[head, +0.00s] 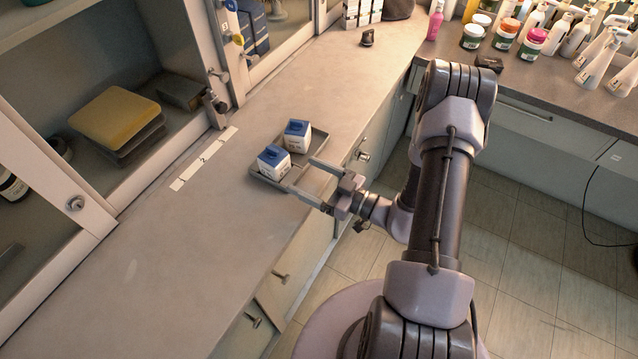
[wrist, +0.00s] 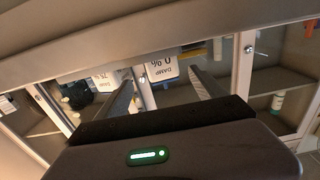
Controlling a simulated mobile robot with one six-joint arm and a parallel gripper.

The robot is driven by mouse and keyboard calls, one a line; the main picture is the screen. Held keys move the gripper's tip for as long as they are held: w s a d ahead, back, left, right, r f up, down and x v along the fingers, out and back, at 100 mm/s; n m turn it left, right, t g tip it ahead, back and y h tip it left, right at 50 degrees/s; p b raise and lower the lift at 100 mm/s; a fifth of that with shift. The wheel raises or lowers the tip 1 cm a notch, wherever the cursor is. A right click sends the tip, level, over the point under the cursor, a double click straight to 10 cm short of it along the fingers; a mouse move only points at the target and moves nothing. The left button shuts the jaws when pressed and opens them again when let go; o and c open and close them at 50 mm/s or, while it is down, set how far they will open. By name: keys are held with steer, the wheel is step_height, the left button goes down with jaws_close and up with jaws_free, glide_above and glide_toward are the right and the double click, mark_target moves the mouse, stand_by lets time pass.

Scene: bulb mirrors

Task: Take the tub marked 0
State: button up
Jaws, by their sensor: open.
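Two white tubs with blue lids stand in a shallow grey tray (head: 319,145) on the counter. In the wrist view, which is upside down, one tub (wrist: 163,71) reads "DAMP" and "0 %" and sits between my finger lines. I take it for the nearer tub in the head view (head: 273,164). The other tub (head: 298,136) stands beyond it; in the wrist view it is to the left (wrist: 103,81) with another number, hard to read. My gripper (head: 299,173) is open and empty, with its fingertips at the tray's right side, just short of the nearer tub.
The long counter (head: 170,260) is mostly clear, with a white marked strip (head: 204,158) left of the tray. Open cabinets with a yellow stack (head: 114,112) line the left. A small dark object (head: 367,37) lies farther back. Bottles and jars (head: 535,40) crowd the back right counter.

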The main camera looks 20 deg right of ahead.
mark_target(284, 161)
steer(key=b+x, duration=0.1)
steer(key=x, duration=0.5)
steer(key=shift+a, duration=0.15)
steer(key=shift+w+a+p, duration=0.25)
steer(key=shift+w+p, duration=0.1)
steer(key=c, duration=1.3)
steer(key=shift+r, duration=0.1)
steer(key=shift+c, duration=0.4)
steer(key=shift+r+p, duration=1.2)
steer(key=shift+p, duration=0.2)
steer(key=shift+f, duration=0.1)
steer(key=shift+p+v, duration=1.5)
steer(key=shift+v, duration=7)
